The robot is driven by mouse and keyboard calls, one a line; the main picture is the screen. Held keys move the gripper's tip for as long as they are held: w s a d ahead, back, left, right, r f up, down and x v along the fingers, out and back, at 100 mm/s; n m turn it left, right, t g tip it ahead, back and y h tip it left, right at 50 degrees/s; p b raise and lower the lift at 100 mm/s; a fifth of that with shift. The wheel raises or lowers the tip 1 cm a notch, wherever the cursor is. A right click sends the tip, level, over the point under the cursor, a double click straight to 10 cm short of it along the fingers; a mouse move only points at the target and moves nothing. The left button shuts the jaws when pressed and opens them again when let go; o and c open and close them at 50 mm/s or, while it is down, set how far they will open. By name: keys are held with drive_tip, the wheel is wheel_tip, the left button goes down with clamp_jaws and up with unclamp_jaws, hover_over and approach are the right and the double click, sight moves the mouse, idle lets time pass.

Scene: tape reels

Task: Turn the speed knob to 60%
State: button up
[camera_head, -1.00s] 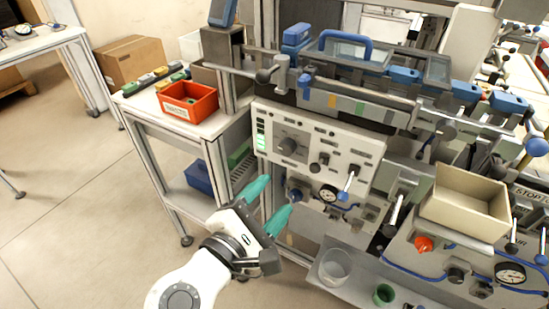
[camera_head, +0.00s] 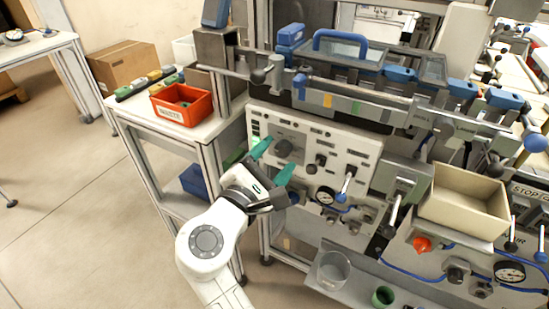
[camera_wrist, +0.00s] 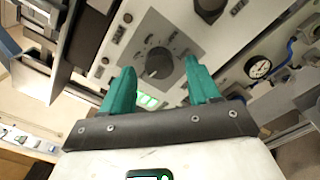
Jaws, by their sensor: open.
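The speed knob (camera_head: 284,147) is a dark round knob on a grey plate at the left of the white control panel (camera_head: 345,160). In the wrist view the knob (camera_wrist: 158,63) sits beyond my fingertips, roughly between them, with a pale pointer line and small dial marks around it. My gripper (camera_head: 273,160) has green fingers, spread apart and empty, just in front of the knob. The fingers (camera_wrist: 160,80) do not appear to touch it. A lit green display (camera_wrist: 148,100) shows between the fingers; its reading is too small to tell.
An orange-red bin (camera_head: 182,104) stands on the side table at left. A beige box (camera_head: 464,202) is at the right.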

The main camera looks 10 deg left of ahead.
drive_tip(key=shift+w, duration=0.1)
drive_tip(key=shift+c, duration=0.2)
drive_tip(key=c, duration=1)
drive_tip(key=shift+f+m, duration=0.1)
drive_tip(key=shift+m, duration=0.2)
drive_tip(key=m+b, duration=0.3)
drive_tip(key=m, duration=0.1)
drive_tip(key=shift+m, duration=0.4)
drive_tip(key=m+b, duration=0.3)
drive_tip(key=m, duration=0.2)
drive_tip(key=shift+b, duration=0.4)
drive_tip(key=m+b, duration=0.4)
drive_tip(key=m, duration=0.1)
drive_tip(key=shift+m, duration=0.4)
drive_tip(key=m+b, duration=0.4)
drive_tip(key=m, duration=0.1)
drive_tip(key=shift+d, duration=0.1)
